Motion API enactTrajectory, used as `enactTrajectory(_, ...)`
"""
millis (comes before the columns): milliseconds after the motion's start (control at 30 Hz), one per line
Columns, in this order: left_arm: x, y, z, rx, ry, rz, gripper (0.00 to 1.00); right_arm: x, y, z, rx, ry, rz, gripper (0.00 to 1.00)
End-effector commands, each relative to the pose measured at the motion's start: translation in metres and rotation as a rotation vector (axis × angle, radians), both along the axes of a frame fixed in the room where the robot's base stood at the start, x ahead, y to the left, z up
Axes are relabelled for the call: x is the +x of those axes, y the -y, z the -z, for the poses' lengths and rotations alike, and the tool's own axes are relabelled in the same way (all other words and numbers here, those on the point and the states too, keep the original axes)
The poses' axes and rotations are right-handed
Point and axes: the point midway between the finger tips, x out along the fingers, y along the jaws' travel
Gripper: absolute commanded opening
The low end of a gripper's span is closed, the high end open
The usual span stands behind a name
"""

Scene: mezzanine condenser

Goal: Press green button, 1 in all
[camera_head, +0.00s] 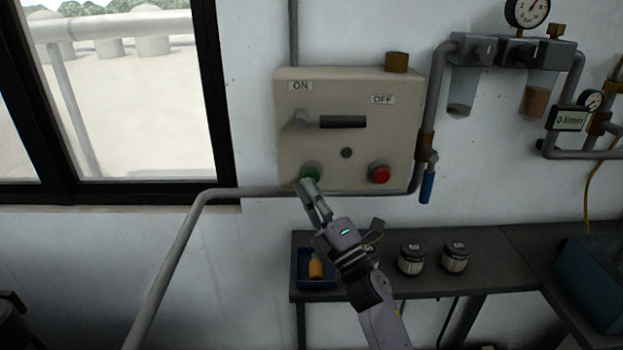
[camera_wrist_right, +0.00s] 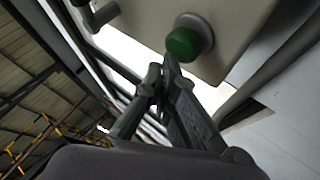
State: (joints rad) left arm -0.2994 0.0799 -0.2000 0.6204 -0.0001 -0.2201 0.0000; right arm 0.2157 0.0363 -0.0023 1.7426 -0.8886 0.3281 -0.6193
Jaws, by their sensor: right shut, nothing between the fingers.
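The green button (camera_head: 311,171) sits at the lower left of a beige control box on the wall. It also shows in the right wrist view (camera_wrist_right: 184,42) as a round green cap on a pale collar. My right gripper (camera_head: 306,185) is shut and empty, with its fingertips just below the button in the head view. In the right wrist view its fingertips (camera_wrist_right: 165,68) lie close beside the cap's lower edge. I cannot tell whether they touch it. My left gripper is not in view.
The control box (camera_head: 290,125) also carries a red button (camera_head: 380,173) and a dark lever handle (camera_head: 343,121). A grey pipe (camera_head: 185,235) runs under the box. A dark bench (camera_head: 480,255) below bears a blue bin (camera_head: 303,280) and jars. Gauges hang at right.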

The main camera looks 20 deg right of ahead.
Motion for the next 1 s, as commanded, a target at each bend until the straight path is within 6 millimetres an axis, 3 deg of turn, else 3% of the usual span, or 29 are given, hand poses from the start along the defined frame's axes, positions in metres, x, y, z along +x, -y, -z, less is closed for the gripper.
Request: enactTrajectory(1000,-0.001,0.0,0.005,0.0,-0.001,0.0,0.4,0.011,0.003,0.0,0.0,0.0,0.0,0.0)
